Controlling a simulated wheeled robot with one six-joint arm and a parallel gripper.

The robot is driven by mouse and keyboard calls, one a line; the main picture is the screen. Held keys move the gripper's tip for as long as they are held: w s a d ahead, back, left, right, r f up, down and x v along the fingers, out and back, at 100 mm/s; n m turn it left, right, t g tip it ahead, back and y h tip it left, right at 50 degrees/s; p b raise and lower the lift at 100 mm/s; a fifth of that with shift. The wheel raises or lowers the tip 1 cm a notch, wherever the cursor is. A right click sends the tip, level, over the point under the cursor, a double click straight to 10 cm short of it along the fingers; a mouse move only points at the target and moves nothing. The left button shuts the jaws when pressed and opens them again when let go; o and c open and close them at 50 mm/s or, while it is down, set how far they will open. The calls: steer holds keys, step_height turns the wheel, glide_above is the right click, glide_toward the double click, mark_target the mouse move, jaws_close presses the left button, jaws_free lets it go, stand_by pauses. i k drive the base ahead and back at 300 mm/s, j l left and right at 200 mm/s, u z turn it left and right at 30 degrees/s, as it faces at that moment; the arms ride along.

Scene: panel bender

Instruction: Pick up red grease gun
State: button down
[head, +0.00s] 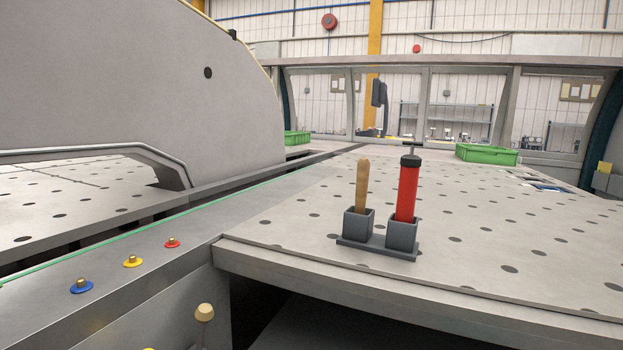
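The red grease gun (408,190) stands nearly upright in the right cup of a dark grey two-cup holder (377,246). It has a red barrel, a black cap and a T-shaped handle on top. Its lower end is hidden inside the cup. The holder rests on the perforated grey table (480,230), close to its front edge. My gripper is not in view.
A wooden handle (362,185) stands in the holder's left cup. Green crates (487,154) sit farther back. A large grey machine housing (130,80) rises on the left. Blue, yellow and red fittings (132,261) line the rail at front left. The table right of the holder is clear.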

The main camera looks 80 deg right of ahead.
mark_target(410, 165)
steer(key=z, duration=0.5)
steer(key=l+z, duration=0.15)
steer(key=z, duration=0.3)
steer(key=l+z, duration=0.1)
steer(key=z, duration=0.4)
steer(key=l+z, duration=0.1)
steer(key=z, duration=0.85)
